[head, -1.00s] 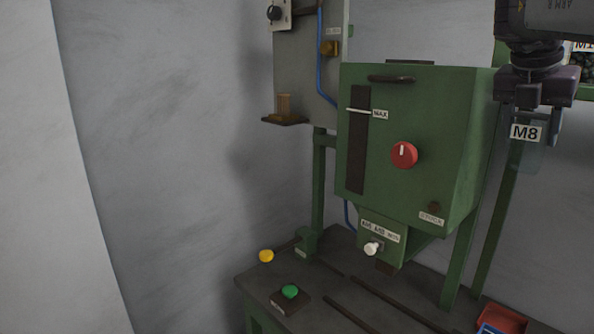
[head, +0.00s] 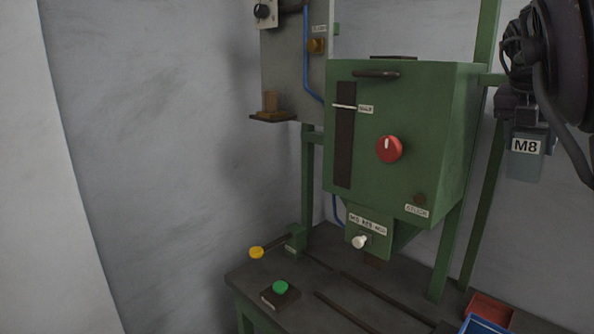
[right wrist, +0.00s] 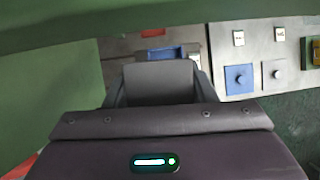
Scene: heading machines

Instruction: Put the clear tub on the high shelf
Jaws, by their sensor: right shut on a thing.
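The clear tub (head: 526,165), a bluish see-through tub with an M8 label, hangs at the right of the head view. My right gripper (head: 525,125) is shut on it near its top and holds it in the air, right of the green machine. My dark arm partly hides the gripper. In the right wrist view, a grey face (right wrist: 160,80) shows between the fingers; I cannot tell if it is the tub. I cannot make out the high shelf for sure. My left gripper is not in view.
The green machine (head: 385,130) with a red knob (head: 389,149) stands over a dark bench (head: 325,275). A green button (head: 280,287) and red (head: 490,309) and blue (head: 485,326) bins are on the bench. A green post (head: 487,150) rises behind the tub.

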